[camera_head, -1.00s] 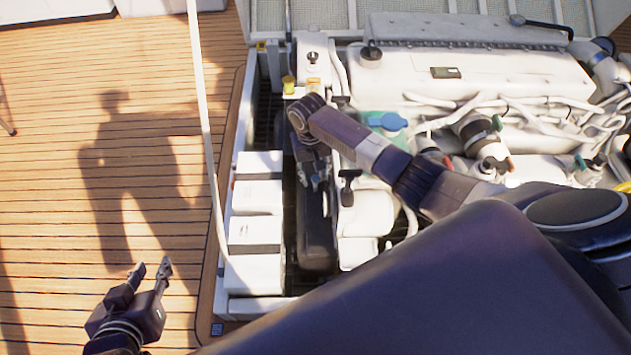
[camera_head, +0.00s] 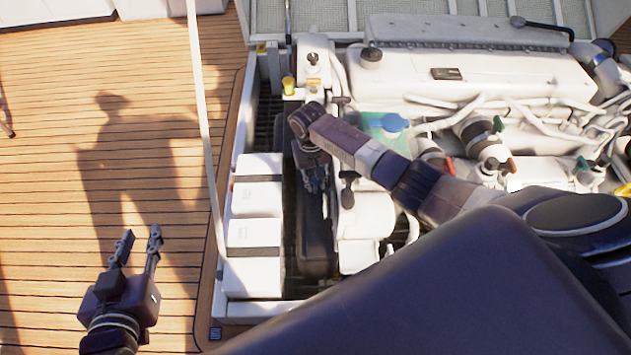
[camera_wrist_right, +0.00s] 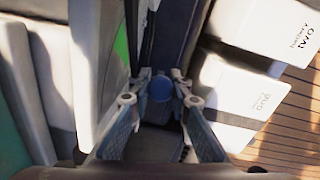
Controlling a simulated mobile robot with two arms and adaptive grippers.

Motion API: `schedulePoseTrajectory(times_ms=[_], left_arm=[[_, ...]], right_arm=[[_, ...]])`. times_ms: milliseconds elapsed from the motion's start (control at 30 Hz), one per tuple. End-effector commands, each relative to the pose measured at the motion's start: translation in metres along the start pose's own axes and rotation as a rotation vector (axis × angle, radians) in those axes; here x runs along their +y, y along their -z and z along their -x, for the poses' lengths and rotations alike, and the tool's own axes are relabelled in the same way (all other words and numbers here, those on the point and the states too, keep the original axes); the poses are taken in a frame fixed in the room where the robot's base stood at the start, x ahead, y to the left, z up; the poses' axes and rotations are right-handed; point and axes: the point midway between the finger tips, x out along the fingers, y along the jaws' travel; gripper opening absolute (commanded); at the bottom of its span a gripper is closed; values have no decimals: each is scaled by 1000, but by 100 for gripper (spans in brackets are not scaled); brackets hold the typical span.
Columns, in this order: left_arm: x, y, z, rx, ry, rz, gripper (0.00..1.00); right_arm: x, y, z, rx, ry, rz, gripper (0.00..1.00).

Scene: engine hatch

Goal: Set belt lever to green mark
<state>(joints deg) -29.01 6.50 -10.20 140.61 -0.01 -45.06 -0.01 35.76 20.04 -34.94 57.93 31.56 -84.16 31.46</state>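My right gripper (camera_head: 316,182) points down into the gap between the engine and the white boxes. In the right wrist view its two fingers (camera_wrist_right: 161,76) stand apart on either side of a round blue knob (camera_wrist_right: 161,88), which looks like the end of the belt lever. I cannot tell whether they touch it. A green mark (camera_wrist_right: 122,45) shows on a pale surface left of the knob. The lever's shaft is hidden. My left gripper (camera_head: 138,246) is open and empty over the deck at the lower left.
White battery boxes (camera_head: 254,232) stand left of the gap. A dark handle (camera_head: 348,188) sticks up just right of my right gripper. The white engine (camera_head: 470,80) fills the right side. A thin pale pole (camera_head: 205,120) rises by the hatch edge. The deck (camera_head: 60,200) is clear.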

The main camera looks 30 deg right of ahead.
Motion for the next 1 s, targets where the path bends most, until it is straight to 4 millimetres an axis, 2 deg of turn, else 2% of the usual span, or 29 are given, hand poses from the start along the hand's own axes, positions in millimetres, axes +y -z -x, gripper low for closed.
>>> schedulePoseTrajectory(times_ms=[33,133,533,767,1000], left_arm=[[0,0,0,-1,0,0,28],[0,0,0,-1,0,0,28],[0,-2,1,-16,1,0,28],[-7,-48,15,-222,15,2,28],[-13,-98,43,-456,27,6,28]], right_arm=[[0,0,0,0,0,0,9],[0,0,0,0,0,0,0],[0,0,0,3,-1,0,0],[0,-1,0,32,-9,-4,0],[0,-2,-1,68,-17,-6,0]])
